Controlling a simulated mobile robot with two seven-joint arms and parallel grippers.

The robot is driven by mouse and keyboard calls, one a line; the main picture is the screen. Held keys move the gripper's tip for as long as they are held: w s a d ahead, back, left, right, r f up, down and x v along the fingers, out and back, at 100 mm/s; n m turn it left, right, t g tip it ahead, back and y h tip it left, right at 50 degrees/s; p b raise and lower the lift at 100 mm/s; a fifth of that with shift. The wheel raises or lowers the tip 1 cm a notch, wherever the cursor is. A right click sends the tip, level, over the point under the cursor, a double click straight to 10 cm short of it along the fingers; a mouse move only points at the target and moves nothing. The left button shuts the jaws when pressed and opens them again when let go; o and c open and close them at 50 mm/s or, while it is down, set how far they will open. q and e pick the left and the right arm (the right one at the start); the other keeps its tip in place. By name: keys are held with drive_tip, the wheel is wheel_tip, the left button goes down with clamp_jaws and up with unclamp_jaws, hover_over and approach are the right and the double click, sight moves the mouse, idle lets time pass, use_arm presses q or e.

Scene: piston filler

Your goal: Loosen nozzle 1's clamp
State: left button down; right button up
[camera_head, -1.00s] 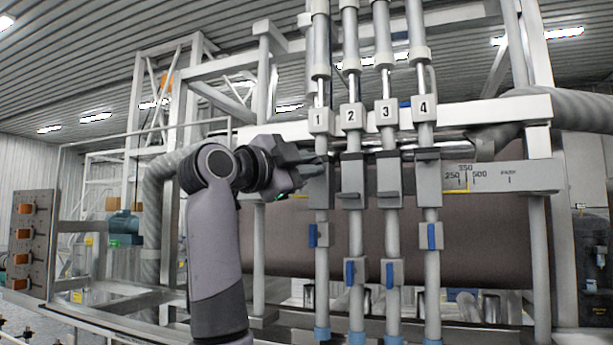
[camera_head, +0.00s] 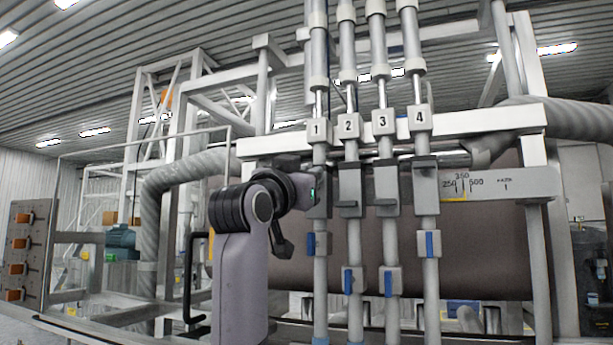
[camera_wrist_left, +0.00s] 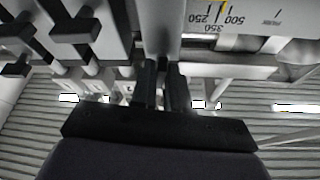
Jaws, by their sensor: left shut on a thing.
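Nozzle 1's clamp (camera_head: 320,207) sits on the leftmost upright tube below the number 1 plate (camera_head: 317,130). My left gripper (camera_head: 312,168) hides most of it in the head view. In the left wrist view, which is upside down, the dark fingers (camera_wrist_left: 165,92) are close together and shut on the clamp's handle. The clamp body (camera_wrist_left: 160,32) is in front of them. The handle is mostly hidden between the fingers, so its angle cannot be told. My right gripper is not in view.
Nozzle 2's clamp (camera_head: 349,188), nozzle 3's clamp (camera_head: 387,186) and nozzle 4's clamp (camera_head: 426,185) stand close to the right. Blue-handled blocks (camera_head: 317,244) sit lower on the tubes. A marked scale bar (camera_head: 500,189) extends at right. A ribbed hose (camera_head: 157,215) hangs at left.

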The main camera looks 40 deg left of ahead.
use_arm(q)
drive_tip(key=shift+d+n+y, duration=0.1)
drive_tip(key=shift+n+y, duration=0.8)
drive_tip(key=shift+n, duration=0.9)
drive_tip(key=c, duration=1.2)
unclamp_jaws()
drive_tip(key=b+v, duration=0.2)
drive_tip(key=v, duration=0.5)
